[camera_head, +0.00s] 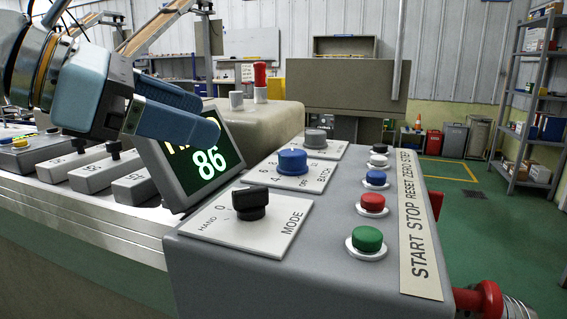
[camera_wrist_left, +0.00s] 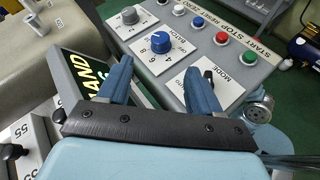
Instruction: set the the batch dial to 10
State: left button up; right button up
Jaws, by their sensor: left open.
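The batch dial (camera_head: 292,161) is a blue round knob on a white plate marked BATCH, on the sloped top of the grey console (camera_head: 335,215). In the left wrist view the blue dial (camera_wrist_left: 160,42) shows beyond the fingers, with numbers such as 4, 6 and 8 around it. I cannot tell its exact setting. My left gripper (camera_head: 208,117) is open and empty, up and to the left of the dial, in front of the display. Its two fingers also show in the left wrist view (camera_wrist_left: 158,68), apart from the dial. My right gripper is not in view.
A black MODE knob (camera_head: 250,202) sits nearer, and a grey knob (camera_head: 315,138) farther. Several push buttons, including a green one (camera_head: 367,240), line the right. A red knob (camera_head: 484,299) juts out low right.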

aim_at(289, 152)
pick_arm(q)
jog(key=w+d+f+n, duration=0.1)
jog(key=w+d+f, duration=0.1)
jog(key=d, duration=0.1)
jog(key=w+d+f+n, duration=0.1)
jog(key=w+d+f, duration=0.1)
jog(key=w+d, duration=0.1)
jog(key=w+d+f+n+b, duration=0.1)
jog(key=w+d+f, duration=0.1)
jog(key=d, duration=0.2)
jog(key=shift+w+f+n+t, duration=0.1)
jog(key=shift+w+n+t, duration=0.15)
jog(key=shift+n+t, duration=0.05)
jog(key=c, duration=1)
jog(key=shift+w+a+m+g+h+p, duration=0.1)
jog(key=shift+m+g+h+p, duration=0.3)
jog(key=shift+m+g+p, duration=0.3)
jog(key=shift+c, duration=0.2)
jog(key=shift+g, duration=0.4)
jog(key=shift+m, duration=0.3)
